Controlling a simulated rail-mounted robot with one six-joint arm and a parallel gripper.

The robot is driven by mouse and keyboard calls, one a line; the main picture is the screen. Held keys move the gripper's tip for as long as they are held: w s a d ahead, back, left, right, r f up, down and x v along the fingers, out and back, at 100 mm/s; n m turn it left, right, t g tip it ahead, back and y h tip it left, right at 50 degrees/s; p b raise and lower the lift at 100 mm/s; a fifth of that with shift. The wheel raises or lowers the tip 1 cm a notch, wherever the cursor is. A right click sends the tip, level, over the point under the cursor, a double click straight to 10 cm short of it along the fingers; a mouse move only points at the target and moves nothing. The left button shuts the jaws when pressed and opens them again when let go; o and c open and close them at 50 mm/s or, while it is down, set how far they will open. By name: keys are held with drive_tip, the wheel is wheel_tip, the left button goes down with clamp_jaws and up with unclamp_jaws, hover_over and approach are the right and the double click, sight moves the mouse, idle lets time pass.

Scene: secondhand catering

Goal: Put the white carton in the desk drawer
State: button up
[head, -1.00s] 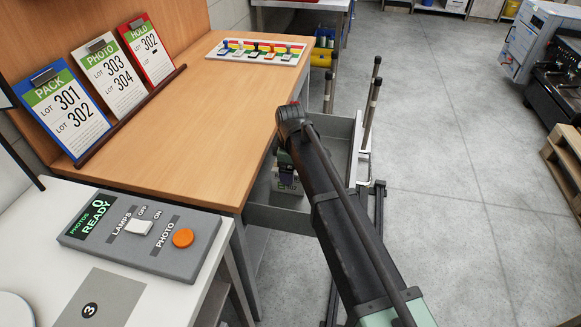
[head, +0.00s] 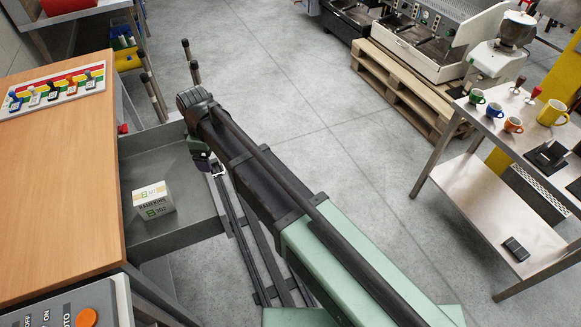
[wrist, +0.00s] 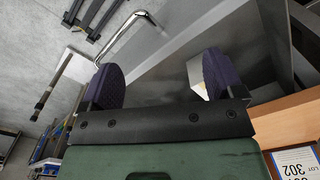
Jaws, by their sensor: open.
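The white carton (head: 153,200) with green and dark print sits inside the open grey desk drawer (head: 192,215), near its desk side. My gripper (head: 210,168) is at the drawer's outer end, apart from the carton and to its right. In the wrist view my gripper (wrist: 160,75) has its two dark purple pads spread wide with nothing between them. A pale patch, apparently part of the carton (wrist: 195,78), shows beside the right pad, which hides much of it.
The wooden desk top (head: 65,170) borders the drawer on the left, with a stamp rack (head: 57,88) on it. Upright dark-handled posts (head: 150,95) stand behind the drawer. A steel table (head: 500,140) with cups is at right. Floor between is clear.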

drive_tip(key=s+d+m, duration=0.3)
drive_tip(key=d+m, duration=0.2)
drive_tip(key=d, duration=0.8)
drive_tip(key=s+d+m, duration=0.3)
drive_tip(key=d+m, duration=0.3)
drive_tip(key=d, duration=0.7)
drive_tip(key=s+d+m, duration=0.4)
drive_tip(key=d+m, duration=0.1)
drive_tip(key=d, duration=0.9)
drive_tip(key=shift+m, duration=0.3)
